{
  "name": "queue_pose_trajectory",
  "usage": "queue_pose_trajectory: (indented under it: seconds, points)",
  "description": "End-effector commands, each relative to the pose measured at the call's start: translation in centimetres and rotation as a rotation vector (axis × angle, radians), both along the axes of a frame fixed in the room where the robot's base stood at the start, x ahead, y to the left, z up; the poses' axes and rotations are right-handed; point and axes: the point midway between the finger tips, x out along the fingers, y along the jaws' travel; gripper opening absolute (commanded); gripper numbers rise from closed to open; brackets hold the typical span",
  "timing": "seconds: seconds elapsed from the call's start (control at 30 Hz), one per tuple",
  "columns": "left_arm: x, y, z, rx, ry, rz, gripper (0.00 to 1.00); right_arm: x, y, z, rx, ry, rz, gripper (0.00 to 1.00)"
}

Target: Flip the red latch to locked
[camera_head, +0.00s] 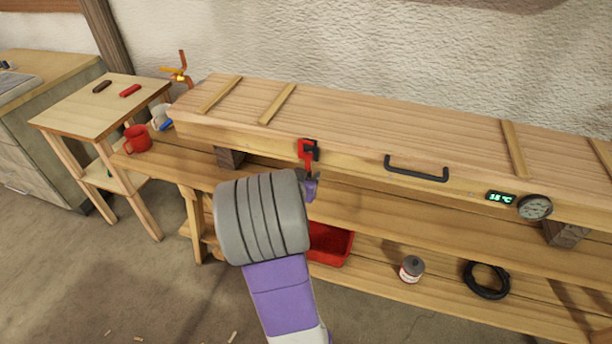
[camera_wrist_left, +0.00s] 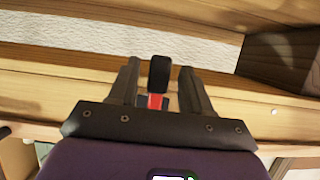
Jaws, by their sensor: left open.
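The red latch (camera_head: 304,156) with black parts sits on the front face of the long wooden box (camera_head: 400,135), near its left end. In the left wrist view the latch's red part (camera_wrist_left: 156,101) and a black end piece (camera_wrist_left: 159,74) show between my left gripper's fingers. My left gripper (camera_head: 310,180) is open, just in front of and below the latch in the head view. One finger is on each side of the latch, with no clear contact visible. My forearm hides part of the bench below. My right gripper is out of view.
A black handle (camera_head: 416,171), a green display (camera_head: 501,198) and a round gauge (camera_head: 535,207) are on the box front. A red mug (camera_head: 137,139) stands on the bench at left. A red tray (camera_head: 332,243), a can (camera_head: 411,269) and a black coil (camera_head: 487,281) are below.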

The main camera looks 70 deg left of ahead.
Motion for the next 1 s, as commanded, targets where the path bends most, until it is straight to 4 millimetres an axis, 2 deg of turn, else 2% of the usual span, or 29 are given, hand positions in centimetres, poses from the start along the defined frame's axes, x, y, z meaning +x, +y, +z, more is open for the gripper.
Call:
queue_pose_trajectory:
  seconds: [0.5,1.0]
  points:
    - [-3.7,-5.2,2.9,0.002,-0.002,0.002,0.49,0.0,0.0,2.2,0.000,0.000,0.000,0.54]
    - [-4.0,-5.6,2.9,0.001,0.000,0.001,0.49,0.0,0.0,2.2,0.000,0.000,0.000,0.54]
